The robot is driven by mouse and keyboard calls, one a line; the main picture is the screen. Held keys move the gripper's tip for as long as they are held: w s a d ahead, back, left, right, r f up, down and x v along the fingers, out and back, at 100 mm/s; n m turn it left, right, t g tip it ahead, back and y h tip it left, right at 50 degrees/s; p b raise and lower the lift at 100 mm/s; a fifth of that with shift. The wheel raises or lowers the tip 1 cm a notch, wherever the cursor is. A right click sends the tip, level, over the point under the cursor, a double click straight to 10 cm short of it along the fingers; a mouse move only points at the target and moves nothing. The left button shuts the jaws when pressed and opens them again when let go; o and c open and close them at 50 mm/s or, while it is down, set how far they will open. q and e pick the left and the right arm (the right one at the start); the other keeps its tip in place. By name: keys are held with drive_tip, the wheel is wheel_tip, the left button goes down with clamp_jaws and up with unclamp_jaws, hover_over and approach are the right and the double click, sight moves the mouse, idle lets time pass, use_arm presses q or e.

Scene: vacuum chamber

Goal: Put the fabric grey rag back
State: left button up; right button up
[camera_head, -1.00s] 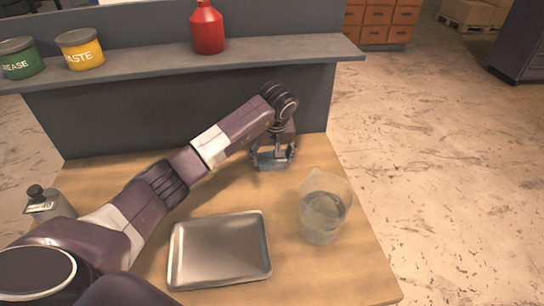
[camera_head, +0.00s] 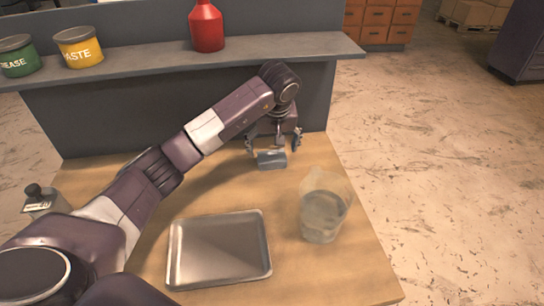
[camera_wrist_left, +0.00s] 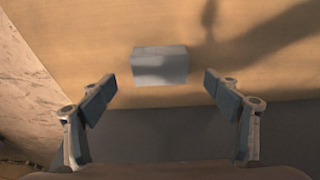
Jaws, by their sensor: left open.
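The grey rag (camera_head: 272,160) is a small folded block lying on the wooden table near the back panel. It also shows in the left wrist view (camera_wrist_left: 160,66), apart from the fingers on both sides. My left gripper (camera_head: 274,144) is open and empty just above the rag, pointing down. In the left wrist view its spread fingers (camera_wrist_left: 160,88) stand to the left and right of the rag, nearer the camera. My right gripper is not in view.
A metal tray (camera_head: 176,252) lies on the table at the front, and a clear beaker with liquid (camera_head: 323,215) stands at right. A small bottle (camera_head: 45,201) is at left. The shelf (camera_head: 140,71) above holds a red bottle (camera_head: 206,28) and yellow (camera_head: 79,48) and green (camera_head: 18,57) tins.

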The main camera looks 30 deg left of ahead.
use_arm(q)
drive_tip(key=v, duration=0.7)
drive_tip(key=shift+b, duration=0.35)
drive_tip(key=shift+f, duration=0.1)
